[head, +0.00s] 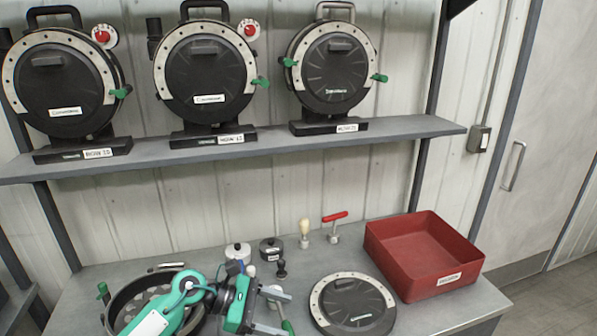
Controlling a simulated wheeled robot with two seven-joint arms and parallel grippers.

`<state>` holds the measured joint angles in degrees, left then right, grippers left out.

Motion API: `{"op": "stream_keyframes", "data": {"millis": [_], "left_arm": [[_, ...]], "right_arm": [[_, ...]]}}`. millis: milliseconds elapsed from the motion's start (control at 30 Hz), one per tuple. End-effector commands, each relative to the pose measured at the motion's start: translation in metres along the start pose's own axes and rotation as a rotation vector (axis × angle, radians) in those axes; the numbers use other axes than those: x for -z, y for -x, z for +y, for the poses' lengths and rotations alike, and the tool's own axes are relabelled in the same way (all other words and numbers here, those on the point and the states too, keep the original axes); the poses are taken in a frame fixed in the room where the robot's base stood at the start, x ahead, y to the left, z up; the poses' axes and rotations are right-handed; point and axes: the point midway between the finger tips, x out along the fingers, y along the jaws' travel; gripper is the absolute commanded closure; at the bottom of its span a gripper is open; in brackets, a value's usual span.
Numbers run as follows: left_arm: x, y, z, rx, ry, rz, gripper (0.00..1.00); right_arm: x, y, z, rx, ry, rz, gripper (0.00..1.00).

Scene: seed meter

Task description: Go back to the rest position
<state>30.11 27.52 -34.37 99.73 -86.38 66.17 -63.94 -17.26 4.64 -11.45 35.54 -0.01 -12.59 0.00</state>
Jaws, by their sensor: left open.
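My left gripper (279,312) is low in the view, over the front of the grey workbench (216,262). Its green and black arm comes in from the lower left. Its two grey fingers are apart, pointing right. No held object can be made out between them, though a green-handled part lies close by. A black round housing (118,318) lies on the bench to the left, partly hidden by my left arm. A black disc cover with a light rim (352,300) lies to the right of the fingers. My right gripper is not in view.
A red bin (423,252) stands at the bench's right end. Small knobs, a wooden-handled tool (304,230) and a red T-handle (335,222) stand behind the gripper. Several round black seed meters (206,75) stand on the shelf (250,143) above. A door is at right.

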Motion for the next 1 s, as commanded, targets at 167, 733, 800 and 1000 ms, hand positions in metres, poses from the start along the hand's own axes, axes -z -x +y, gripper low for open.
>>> {"op": "stream_keyframes", "data": {"millis": [167, 733, 800, 1000], "left_arm": [[-0.053, -0.005, -0.003, -0.17, 0.271, -0.379, 0.33], [-0.021, 0.115, 0.006, -0.636, 1.484, -1.452, 0.33], [0.004, 0.127, -0.004, -0.694, 1.653, -1.563, 0.33], [0.081, 0.143, -0.057, -0.885, 2.139, -1.841, 0.33]], "right_arm": [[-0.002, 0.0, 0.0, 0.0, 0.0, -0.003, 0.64], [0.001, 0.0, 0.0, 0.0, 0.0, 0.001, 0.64], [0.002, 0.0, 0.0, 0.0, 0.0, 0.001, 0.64], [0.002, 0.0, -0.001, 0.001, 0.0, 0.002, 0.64]]}}
